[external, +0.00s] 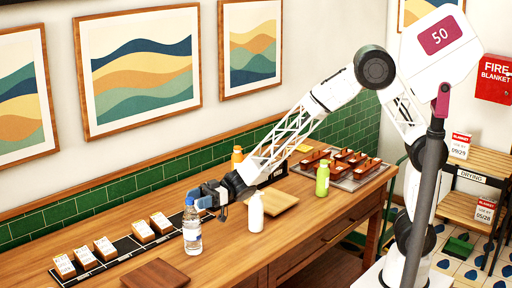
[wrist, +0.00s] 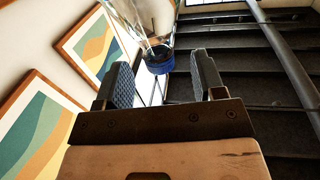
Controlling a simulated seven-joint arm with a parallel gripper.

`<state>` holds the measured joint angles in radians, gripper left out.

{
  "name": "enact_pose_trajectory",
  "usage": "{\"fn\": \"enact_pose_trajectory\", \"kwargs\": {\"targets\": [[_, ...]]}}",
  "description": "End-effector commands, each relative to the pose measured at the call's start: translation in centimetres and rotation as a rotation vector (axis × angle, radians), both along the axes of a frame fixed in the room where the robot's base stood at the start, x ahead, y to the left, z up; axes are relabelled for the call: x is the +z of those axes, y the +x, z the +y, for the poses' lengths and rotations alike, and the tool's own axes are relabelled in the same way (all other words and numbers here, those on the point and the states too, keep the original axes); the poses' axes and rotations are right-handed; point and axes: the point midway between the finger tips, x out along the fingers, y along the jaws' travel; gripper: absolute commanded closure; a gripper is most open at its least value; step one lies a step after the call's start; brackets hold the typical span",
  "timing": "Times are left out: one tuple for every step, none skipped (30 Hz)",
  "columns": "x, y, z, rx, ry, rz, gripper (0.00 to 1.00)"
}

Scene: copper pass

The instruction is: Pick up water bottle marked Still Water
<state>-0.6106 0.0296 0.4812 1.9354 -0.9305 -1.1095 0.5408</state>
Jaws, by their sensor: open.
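A clear water bottle (external: 192,238) with a blue cap and a pale label stands upright on the wooden counter; its label text is too small to read. My gripper (external: 203,202) is at the height of the bottle's cap, just right of it in the external view. In the wrist view my gripper (wrist: 158,80) is open, with one finger on each side. The clear bottle (wrist: 140,20) and its blue cap (wrist: 159,60) show between and beyond the fingertips. I cannot tell whether a finger touches the cap.
A white bottle (external: 256,213) stands close to the right of my gripper, by a wooden board (external: 275,202). Card holders (external: 104,248) line a black strip to the left. Another board (external: 157,274) lies in front. An orange bottle (external: 237,158) and green bottle (external: 322,178) stand farther right.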

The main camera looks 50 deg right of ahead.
Motion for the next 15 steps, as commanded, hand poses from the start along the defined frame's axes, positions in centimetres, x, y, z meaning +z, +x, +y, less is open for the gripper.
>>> {"fn": "enact_pose_trajectory", "kwargs": {"targets": [[0.01,0.0,0.01,0.0,0.0,0.0,0.37],[0.02,0.0,0.0,0.0,0.0,0.0,0.37],[0.03,0.02,-0.02,0.0,0.0,0.0,0.37],[0.03,0.02,-0.02,-0.001,0.0,0.0,0.37],[0.03,0.02,-0.02,-0.001,0.0,-0.001,0.37],[0.03,0.02,-0.03,-0.001,0.0,-0.001,0.37],[0.03,0.02,-0.03,-0.001,0.0,-0.001,0.37],[0.03,0.04,-0.02,-0.001,0.0,-0.001,0.37],[0.03,0.04,0.02,-0.001,0.0,-0.001,0.37],[0.03,0.05,0.08,-0.002,-0.001,-0.001,0.37],[0.03,0.08,0.17,-0.002,-0.001,-0.001,0.37],[0.03,0.1,0.33,-0.002,-0.001,-0.001,0.37],[0.04,0.14,0.47,-0.002,-0.001,-0.001,0.37],[0.04,0.18,0.65,-0.002,-0.001,-0.001,0.37],[0.05,0.23,0.93,-0.002,-0.001,-0.001,0.37]]}}
